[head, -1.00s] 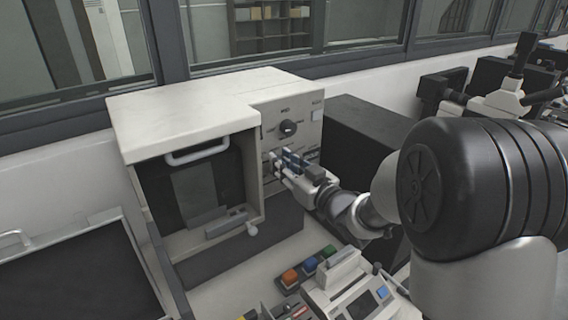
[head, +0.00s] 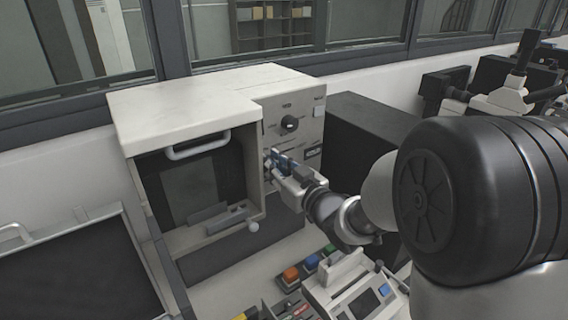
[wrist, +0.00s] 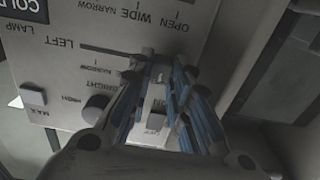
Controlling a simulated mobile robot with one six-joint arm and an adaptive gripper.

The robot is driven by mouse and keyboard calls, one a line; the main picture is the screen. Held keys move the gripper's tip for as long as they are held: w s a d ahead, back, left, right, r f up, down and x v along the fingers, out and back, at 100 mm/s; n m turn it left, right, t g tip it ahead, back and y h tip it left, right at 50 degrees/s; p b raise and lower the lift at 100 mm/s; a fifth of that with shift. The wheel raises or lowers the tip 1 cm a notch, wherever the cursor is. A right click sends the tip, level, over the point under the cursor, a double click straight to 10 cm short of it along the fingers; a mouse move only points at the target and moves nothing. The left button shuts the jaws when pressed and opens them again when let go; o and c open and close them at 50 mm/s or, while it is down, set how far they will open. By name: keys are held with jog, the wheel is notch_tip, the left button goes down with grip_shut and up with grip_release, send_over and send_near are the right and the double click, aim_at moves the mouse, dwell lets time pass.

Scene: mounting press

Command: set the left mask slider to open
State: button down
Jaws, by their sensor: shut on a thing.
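The mounting press (head: 185,108) stands on the bench, with a control panel (head: 309,107) on its right front. My gripper (head: 277,163) is at this panel, below the round dial. In the wrist view the panel appears upside down. The slot marked LEFT (wrist: 100,50) runs sideways toward my blue-padded fingers (wrist: 160,68), which are closed in at its right end, below the OPEN marking (wrist: 175,25). The left mask slider's knob is mostly hidden between the fingertips. A white switch with ON and OFF marks (wrist: 155,108) shows between the fingers.
A round dial (head: 289,124) sits higher on the panel. A dark box (head: 360,140) stands right of the press. Colored buttons (head: 291,274) and a small console (head: 350,290) are below my arm. A dark tray (head: 75,275) is at left.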

jog(key=shift+s+a, duration=0.2)
jog(key=shift+a, duration=0.1)
jog(key=c, duration=1.5)
grip_release()
